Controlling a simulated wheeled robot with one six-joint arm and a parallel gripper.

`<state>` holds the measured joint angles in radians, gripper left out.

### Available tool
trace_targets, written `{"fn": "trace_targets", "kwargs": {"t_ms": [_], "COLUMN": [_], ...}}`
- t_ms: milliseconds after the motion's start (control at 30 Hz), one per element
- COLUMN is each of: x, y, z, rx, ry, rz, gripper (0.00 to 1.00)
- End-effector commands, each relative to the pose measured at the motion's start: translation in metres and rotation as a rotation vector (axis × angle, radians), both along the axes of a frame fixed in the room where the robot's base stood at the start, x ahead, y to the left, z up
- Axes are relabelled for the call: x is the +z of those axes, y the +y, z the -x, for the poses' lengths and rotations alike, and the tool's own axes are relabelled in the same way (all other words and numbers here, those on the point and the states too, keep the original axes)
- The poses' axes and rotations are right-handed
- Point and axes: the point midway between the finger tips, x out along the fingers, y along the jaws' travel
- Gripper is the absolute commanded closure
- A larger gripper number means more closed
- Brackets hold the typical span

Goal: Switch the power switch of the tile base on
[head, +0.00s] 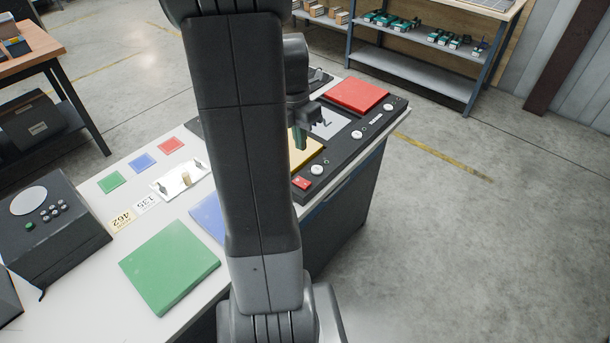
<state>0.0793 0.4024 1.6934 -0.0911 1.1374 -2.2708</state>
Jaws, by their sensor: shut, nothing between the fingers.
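The tile base (345,155) is a long black panel on the white table, partly hidden behind my arm. A small red switch (302,183) sits at its near front corner; I cannot tell its position, on or off. White round knobs (317,170) line the front edge. A red tile (357,96), a pale grey tile (329,123) and a partly hidden yellow tile (310,152) lie on the base. My gripper (300,145) points down with greenish fingertips, shut and empty. In the picture it overlaps the yellow tile, above and beyond the red switch, apart from the switch.
A large green tile (170,266) and a partly hidden blue tile (208,218) lie on the table (90,303). Small coloured squares, number cards and a white plate (180,181) lie farther back. A black box (48,228) stands at left. The floor right of the table is clear.

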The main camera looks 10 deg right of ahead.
Motion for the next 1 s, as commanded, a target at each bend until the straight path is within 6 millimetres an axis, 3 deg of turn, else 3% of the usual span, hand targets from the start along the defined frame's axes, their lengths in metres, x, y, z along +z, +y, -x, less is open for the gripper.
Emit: {"fn": "trace_targets", "kwargs": {"t_ms": [300,500,700,1000], "x": [-0.068,-0.1,-0.117,-0.121], "y": [-0.005,-0.008,-0.009,-0.009], "z": [0.008,0.011,0.012,0.012], "rx": [-0.002,-0.001,0.0,0.0], "ry": [0.007,0.005,0.003,0.0], "rz": [-0.001,-0.001,0.0,0.0], "gripper": [1.0,1.0,1.0,1.0]}}
